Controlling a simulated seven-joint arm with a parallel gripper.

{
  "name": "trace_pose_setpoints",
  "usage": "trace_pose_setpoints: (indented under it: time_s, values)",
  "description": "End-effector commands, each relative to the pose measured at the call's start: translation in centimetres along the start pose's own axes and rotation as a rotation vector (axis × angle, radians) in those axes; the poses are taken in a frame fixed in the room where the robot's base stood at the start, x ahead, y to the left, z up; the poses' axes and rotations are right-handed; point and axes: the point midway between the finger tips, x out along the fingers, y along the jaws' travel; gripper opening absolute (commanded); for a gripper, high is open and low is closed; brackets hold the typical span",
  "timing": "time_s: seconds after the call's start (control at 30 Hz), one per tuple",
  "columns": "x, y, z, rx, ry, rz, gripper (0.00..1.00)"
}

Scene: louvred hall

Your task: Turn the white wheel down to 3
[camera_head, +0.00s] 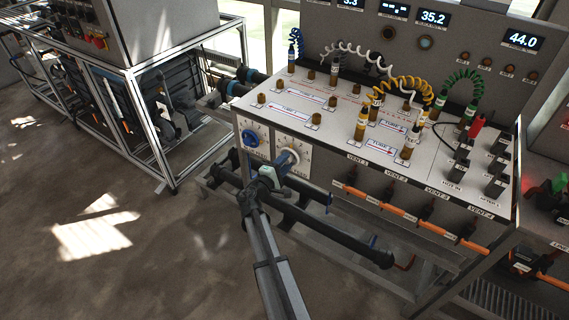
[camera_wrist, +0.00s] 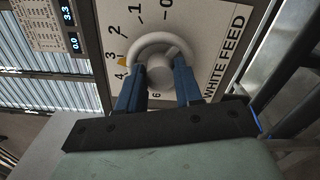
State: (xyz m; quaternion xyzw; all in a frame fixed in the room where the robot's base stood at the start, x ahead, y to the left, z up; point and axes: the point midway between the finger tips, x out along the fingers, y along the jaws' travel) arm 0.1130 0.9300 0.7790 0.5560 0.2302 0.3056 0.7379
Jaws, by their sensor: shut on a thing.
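The white wheel (camera_wrist: 153,42) sits on a pale dial plate marked WHITE FEED in the wrist view. In the head view the white wheel (camera_head: 291,156) is on the panel's front face, partly behind my gripper (camera_head: 272,174). Blue fingers of my gripper (camera_wrist: 159,72) are shut on the wheel, one on each side of its hub. A yellow mark (camera_wrist: 121,62) shows at the wheel's edge, between the numbers 3 and 4. The numbers 0 to 4 and 6 are readable; the 5 is hidden.
A blue wheel (camera_head: 251,138) is on another dial just left of the white one. Dark horizontal pipes (camera_head: 330,236) run below the panel. The tabletop (camera_head: 340,120) holds brass posts and coiled cables. An orange hose (camera_head: 400,213) runs along the front. Open floor lies left.

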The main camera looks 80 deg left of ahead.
Motion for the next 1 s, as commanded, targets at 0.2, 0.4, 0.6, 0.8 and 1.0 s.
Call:
trace_pose_setpoints:
  time_s: [0.2,0.4,0.6,0.8,1.0]
  values:
    - [-0.08,-0.04,0.0,0.018,0.0,-0.001,0.04]
    - [-0.08,-0.05,0.0,0.019,0.001,-0.001,0.04]
    - [-0.08,-0.04,0.0,0.018,0.001,-0.001,0.43]
    - [-0.04,-0.02,0.0,0.018,0.0,0.0,0.6]
    - [-0.05,-0.01,0.0,0.017,0.0,0.0,0.6]
